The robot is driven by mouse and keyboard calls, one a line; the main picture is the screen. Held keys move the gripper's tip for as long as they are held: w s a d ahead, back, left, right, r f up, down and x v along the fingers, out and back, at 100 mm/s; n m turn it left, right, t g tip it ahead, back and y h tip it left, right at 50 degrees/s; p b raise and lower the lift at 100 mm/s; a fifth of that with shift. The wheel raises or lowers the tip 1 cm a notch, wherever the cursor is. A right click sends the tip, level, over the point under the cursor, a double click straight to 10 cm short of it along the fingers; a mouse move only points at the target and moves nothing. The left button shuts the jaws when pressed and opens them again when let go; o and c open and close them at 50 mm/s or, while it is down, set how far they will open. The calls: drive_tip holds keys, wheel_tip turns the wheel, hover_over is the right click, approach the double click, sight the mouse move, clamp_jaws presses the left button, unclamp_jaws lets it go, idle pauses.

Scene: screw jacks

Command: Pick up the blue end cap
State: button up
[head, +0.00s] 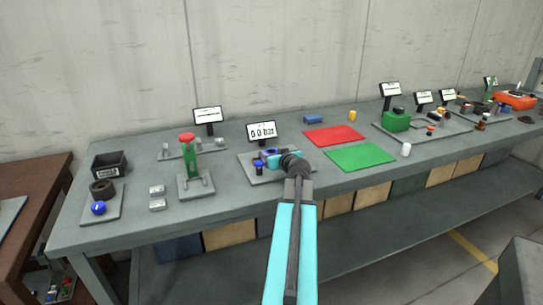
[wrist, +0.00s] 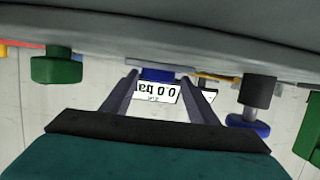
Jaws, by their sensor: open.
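My gripper (head: 284,160) is low over the grey plate in front of the "0.0 bar" display; its fingers are hard to make out there. In the upside-down wrist view my gripper (wrist: 158,81) is open, with a blue piece (wrist: 157,74) showing between the fingertips. I see no contact, and the depth is hard to judge. A blue piece (head: 271,152) shows beside my gripper in the head view. A black post with a blue round top (head: 259,162) stands just left, and it also shows in the wrist view (wrist: 247,126). Which piece is the end cap I cannot tell for certain.
The display (head: 261,131) stands behind the plate (head: 254,175). A green jack with a red top (head: 190,155) stands left. A blue ball-like piece (head: 98,208) lies far left, a blue block (head: 313,119) at the back. Red (head: 334,135) and green (head: 360,156) mats lie right, clear.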

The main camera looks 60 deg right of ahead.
idle(0.4)
drive_tip(key=c, duration=1.2)
drive_tip(key=shift+r, duration=0.1)
drive_tip(key=shift+r+b, duration=0.3)
drive_tip(key=shift+r, duration=4.65)
